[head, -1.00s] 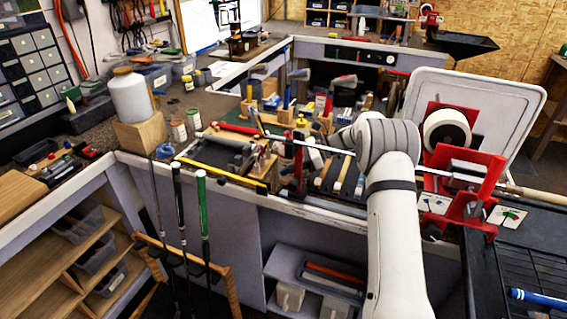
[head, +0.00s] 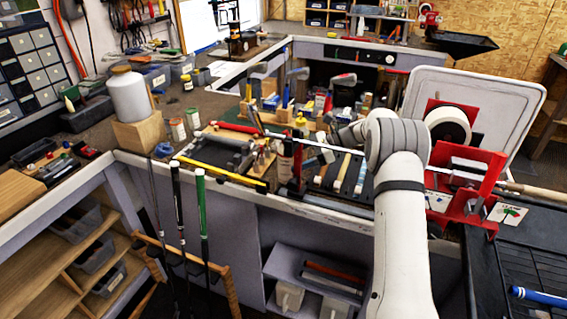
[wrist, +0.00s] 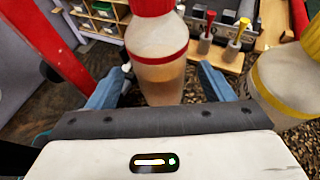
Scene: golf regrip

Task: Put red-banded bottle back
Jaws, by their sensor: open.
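In the wrist view the red-banded bottle (wrist: 160,77) is pale and cloudy with a red band and a tan lower part. It stands between the two blue-grey fingers of my gripper (wrist: 162,72), which is open, with a gap showing on each side of the bottle. The bottle's top is cut off by the frame edge and its lowest part meets the view of my gripper's body. In the head view my arm hides most of my gripper, and I cannot pick out this bottle with certainty.
A yellow-banded bottle (wrist: 283,85) is close on the right in the wrist view. A red upright part (wrist: 50,45) is on the left. The head view shows a crowded bench with hammers, a vise, a red clamp stand (head: 465,185) and a long club shaft.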

